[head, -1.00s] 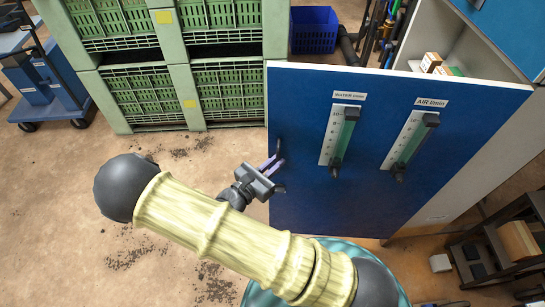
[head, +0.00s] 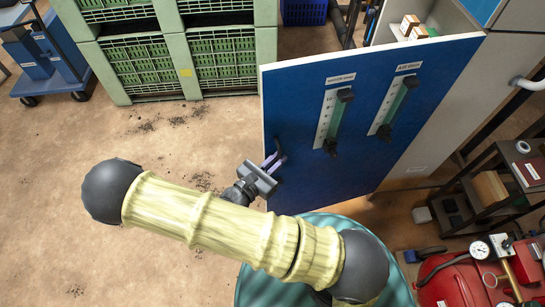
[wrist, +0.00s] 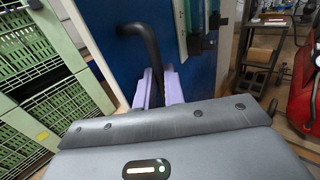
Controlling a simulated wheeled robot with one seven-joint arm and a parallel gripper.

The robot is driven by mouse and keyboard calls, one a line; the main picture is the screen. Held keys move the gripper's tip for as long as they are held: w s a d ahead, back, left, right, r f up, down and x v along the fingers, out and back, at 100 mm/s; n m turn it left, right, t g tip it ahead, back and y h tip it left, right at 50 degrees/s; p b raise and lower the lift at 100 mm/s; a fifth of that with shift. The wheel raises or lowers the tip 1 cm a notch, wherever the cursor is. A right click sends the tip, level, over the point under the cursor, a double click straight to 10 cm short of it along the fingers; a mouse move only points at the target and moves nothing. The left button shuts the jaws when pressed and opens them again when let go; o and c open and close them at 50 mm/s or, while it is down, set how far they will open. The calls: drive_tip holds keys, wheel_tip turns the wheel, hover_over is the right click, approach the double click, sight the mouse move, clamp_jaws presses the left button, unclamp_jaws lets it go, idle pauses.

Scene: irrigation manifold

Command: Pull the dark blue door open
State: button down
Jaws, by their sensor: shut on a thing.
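The dark blue door (head: 310,180) stands swung out from its pale cabinet, with two flow gauges on its face. In the wrist view the door (wrist: 105,45) fills the upper middle, with a black curved handle (wrist: 148,48) on it. My gripper (head: 274,161) is at the door's left edge. In the wrist view its purple fingers (wrist: 160,88) are shut on the black handle. The handle's lower part is hidden behind my gripper.
Green crates (head: 160,55) are stacked at the back left, near a blue trolley (head: 42,60). Small boxes (head: 411,25) sit inside the cabinet. A dark shelf (head: 490,190) and red equipment (head: 450,280) stand at the right.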

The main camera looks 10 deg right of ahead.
drive_tip(key=shift+s+d+r, duration=0.15)
drive_tip(key=shift+s+d, duration=0.1)
drive_tip(key=shift+d, duration=0.2)
drive_tip(key=c, duration=1.6)
unclamp_jaws()
drive_tip(key=shift+w, duration=0.1)
drive_tip(key=shift+c, duration=0.2)
drive_tip(key=shift+o, duration=0.7)
drive_tip(key=shift+d, duration=0.2)
drive_tip(key=b+v, duration=0.1)
drive_tip(key=v, duration=1.6)
drive_tip(key=shift+a, duration=0.4)
drive_tip(key=shift+w+g, duration=0.15)
drive_tip(key=shift+g, duration=0.15)
